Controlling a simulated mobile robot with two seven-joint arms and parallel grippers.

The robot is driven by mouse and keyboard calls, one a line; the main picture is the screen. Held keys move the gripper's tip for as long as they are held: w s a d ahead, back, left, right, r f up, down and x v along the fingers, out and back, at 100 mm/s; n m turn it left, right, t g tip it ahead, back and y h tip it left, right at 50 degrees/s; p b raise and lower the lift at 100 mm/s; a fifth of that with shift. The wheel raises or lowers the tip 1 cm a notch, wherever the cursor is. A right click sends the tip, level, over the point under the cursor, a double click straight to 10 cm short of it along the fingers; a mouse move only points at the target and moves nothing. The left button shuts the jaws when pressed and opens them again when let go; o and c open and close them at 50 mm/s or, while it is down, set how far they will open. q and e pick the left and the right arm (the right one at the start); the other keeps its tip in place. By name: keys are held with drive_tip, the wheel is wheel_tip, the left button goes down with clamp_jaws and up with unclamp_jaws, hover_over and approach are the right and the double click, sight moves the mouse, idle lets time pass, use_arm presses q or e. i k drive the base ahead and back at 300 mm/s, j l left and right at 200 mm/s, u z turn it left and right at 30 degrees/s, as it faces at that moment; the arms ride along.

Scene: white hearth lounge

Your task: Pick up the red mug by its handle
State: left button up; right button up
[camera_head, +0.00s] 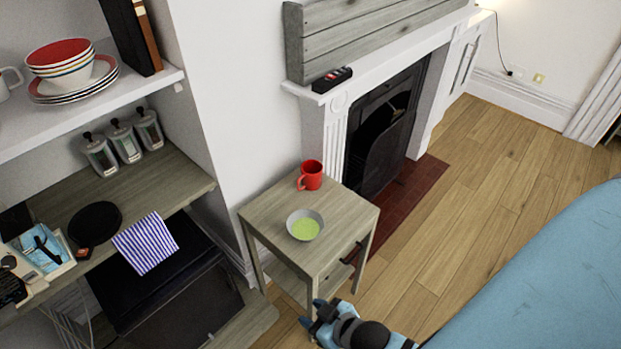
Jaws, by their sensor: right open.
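The red mug (311,175) stands upright near the back of a small grey wooden side table (340,218). Its handle sticks out to the left, towards the picture's lower left. My right gripper (308,312) is low in the picture, in front of the table and below its top, well apart from the mug. It is open and seems empty, though its fingertips are small here. My left gripper is not in view.
Shelves (165,180) with dishes and jars are on the left. A blue sofa-like piece (550,280) fills the lower right; wooden floor between is clear.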

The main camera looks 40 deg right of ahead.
sight(312, 169)
drive_tip(key=i+l, duration=0.25)
drive_tip(key=i, duration=0.2)
drive_tip(key=i+l+z, duration=0.1)
drive_tip(key=z, duration=1.9)
drive_tip(key=i+j, duration=0.05)
drive_tip(key=j, duration=0.05)
